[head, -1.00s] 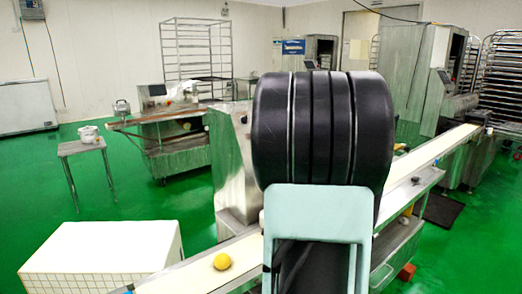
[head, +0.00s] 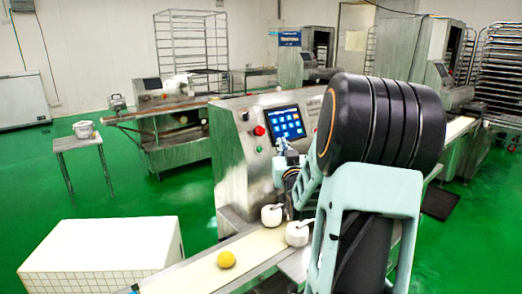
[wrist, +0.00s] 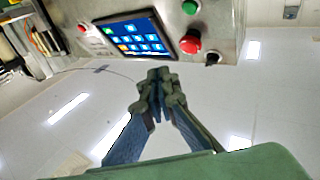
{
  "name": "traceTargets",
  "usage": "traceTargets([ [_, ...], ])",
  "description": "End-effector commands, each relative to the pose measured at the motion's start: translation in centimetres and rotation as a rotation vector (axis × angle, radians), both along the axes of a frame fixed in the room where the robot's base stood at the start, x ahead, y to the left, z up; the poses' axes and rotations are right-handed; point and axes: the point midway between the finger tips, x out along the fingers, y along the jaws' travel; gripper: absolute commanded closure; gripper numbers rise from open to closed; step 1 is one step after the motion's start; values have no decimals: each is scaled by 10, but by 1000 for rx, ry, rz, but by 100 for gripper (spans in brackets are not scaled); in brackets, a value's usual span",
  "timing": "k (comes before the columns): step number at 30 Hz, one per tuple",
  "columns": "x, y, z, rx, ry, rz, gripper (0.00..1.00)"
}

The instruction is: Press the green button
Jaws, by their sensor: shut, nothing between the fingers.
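The green button (wrist: 190,7) is at the top edge of the wrist view, on the metal control panel, above a red mushroom button (wrist: 190,43). In the head view, a small green button (head: 259,150) appears below the red button (head: 259,131), left of the screen. My gripper (wrist: 160,76) is shut and empty, its fingertips together, below the panel in the wrist view. In the head view my gripper (head: 281,145) is small, in front of the screen's lower edge and right of the green button. It appears apart from the button; the exact gap cannot be told.
The lit blue screen (head: 285,124) is beside the buttons. A black knob (wrist: 212,58) is near the red button. Two white rounded parts (head: 271,214) are below, by the conveyor (head: 245,249) carrying a yellow ball (head: 226,259). A white box (head: 100,245) stands at left.

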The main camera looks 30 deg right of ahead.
Motion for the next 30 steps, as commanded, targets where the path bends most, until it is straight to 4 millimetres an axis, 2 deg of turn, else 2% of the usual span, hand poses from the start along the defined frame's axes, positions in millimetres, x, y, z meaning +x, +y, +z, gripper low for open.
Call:
traceTargets([
  [8,13,2,-8,0,1,3,100],
  [21,66,6,-36,-2,0,2,100],
  [30,79,6,-40,-3,2,1,100],
])
